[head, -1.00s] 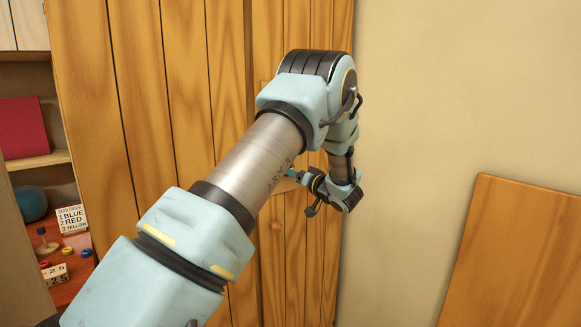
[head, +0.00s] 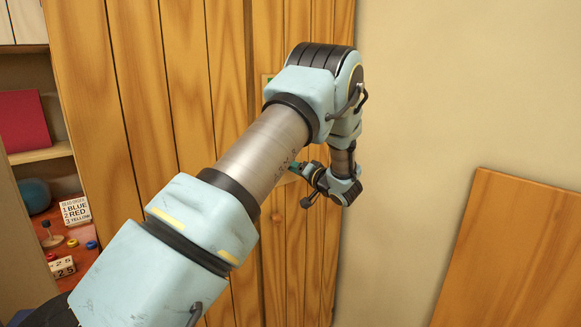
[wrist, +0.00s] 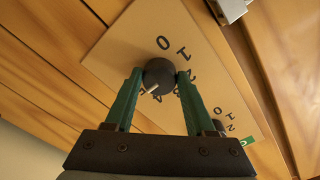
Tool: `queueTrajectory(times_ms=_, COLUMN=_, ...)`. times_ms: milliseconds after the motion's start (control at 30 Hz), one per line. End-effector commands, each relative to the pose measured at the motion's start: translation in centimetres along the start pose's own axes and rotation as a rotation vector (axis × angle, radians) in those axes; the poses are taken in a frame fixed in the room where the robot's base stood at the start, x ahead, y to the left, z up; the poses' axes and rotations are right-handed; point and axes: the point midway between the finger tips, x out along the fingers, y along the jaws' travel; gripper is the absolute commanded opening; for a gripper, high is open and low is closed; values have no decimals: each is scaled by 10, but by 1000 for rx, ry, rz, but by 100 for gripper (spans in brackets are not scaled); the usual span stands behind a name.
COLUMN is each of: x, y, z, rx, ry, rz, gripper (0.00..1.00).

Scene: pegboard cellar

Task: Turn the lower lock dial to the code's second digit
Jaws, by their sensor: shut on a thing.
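In the wrist view, my gripper (wrist: 158,80) has its green fingers on both sides of a round black dial (wrist: 157,72) and is shut on it. Digits 0, 1, 2 and 3 curve around the dial on a tan plate (wrist: 125,40). A second dial (wrist: 217,126) shows partly behind the right finger, with 0, 1 and 2 near it. In the head view, my gripper (head: 294,170) is at the wooden door; the dial is hidden there.
A reading-order card (head: 75,211) lists 1 blue, 2 red, 3 yellow. Number cards (head: 62,267) and coloured discs lie by it on the left shelf. A metal fitting (wrist: 228,9) is beside the plate. A wooden panel (head: 510,250) leans at right.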

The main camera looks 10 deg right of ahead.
Motion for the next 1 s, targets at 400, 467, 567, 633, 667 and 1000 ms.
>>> queueTrajectory(times_ms=400, x=0, y=0, z=1, rx=0, ry=-1, rz=1, gripper=84)
queueTrajectory(times_ms=467, x=0, y=0, z=0, rx=0, ry=-1, rz=0, gripper=84)
queueTrajectory(times_ms=567, x=-1, y=0, z=0, rx=0, ry=0, rz=0, gripper=84)
queueTrajectory(times_ms=633, x=-4, y=1, z=0, rx=-1, ry=0, rz=1, gripper=84)
queueTrajectory(times_ms=667, x=-7, y=1, z=0, rx=-2, ry=1, rz=1, gripper=84)
queueTrajectory(times_ms=1000, x=-69, y=4, z=3, rx=-1, ry=2, rz=3, gripper=84)
